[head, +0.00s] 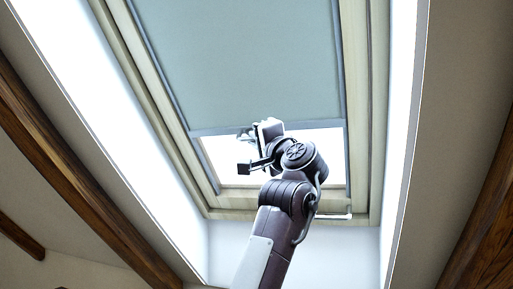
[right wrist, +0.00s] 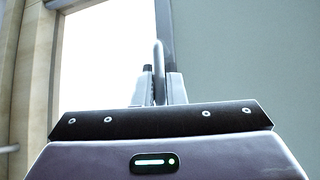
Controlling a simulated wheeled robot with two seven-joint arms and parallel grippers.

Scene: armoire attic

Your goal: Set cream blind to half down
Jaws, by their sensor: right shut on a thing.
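The blind (head: 240,60) looks pale grey-green here rather than cream. It hangs in the skylight frame, with its bottom bar (head: 315,128) above a strip of bare bright glass (head: 330,160). The top of the blind is out of view. My right gripper (head: 256,134) is at the bottom bar, left of its middle. In the right wrist view its fingers (right wrist: 159,90) are shut on a thin grey bar (right wrist: 159,60) at the blind's edge, with blind fabric (right wrist: 250,60) to the right and bright glass (right wrist: 105,60) to the left. My left gripper is out of view.
The pale wooden window frame (head: 362,110) surrounds the blind. White sloping walls of the recess stand left and right (head: 404,120). Dark wooden beams (head: 75,175) run along the ceiling at the sides. A thin light bar (head: 335,216) lies along the lower frame.

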